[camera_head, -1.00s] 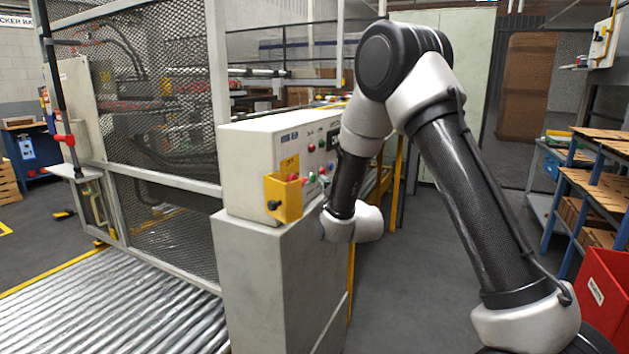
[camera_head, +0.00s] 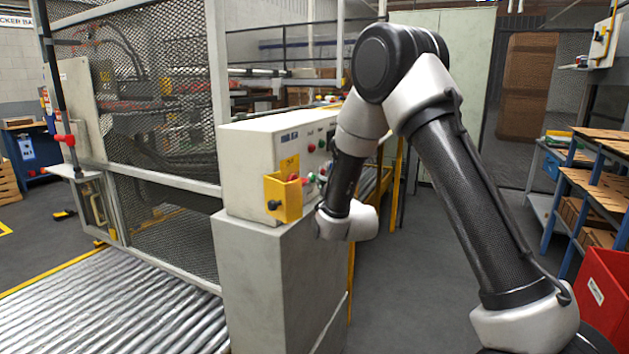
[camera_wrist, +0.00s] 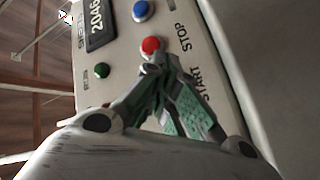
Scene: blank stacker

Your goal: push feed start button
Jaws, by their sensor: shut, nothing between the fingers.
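The control box (camera_head: 248,160) stands on a grey pedestal, with its button face turned towards my arm. In the wrist view its panel (camera_wrist: 222,60) fills the middle. A red button (camera_wrist: 151,45) sits beside the STOP label (camera_wrist: 183,38). The START label (camera_wrist: 209,85) lies to the right of my fingers; the button beside it is hidden behind them. My gripper (camera_wrist: 158,66) is shut and empty, its tips just below the red button in the picture. I cannot tell whether they touch the panel.
The panel also has a blue button (camera_wrist: 142,10), a green button (camera_wrist: 102,71) and a display (camera_wrist: 97,22). A yellow button box (camera_head: 284,197) juts from the control box's near end. A mesh fence (camera_head: 165,130) and roller conveyor (camera_head: 110,305) lie left. The floor (camera_head: 420,270) right of the pedestal is clear.

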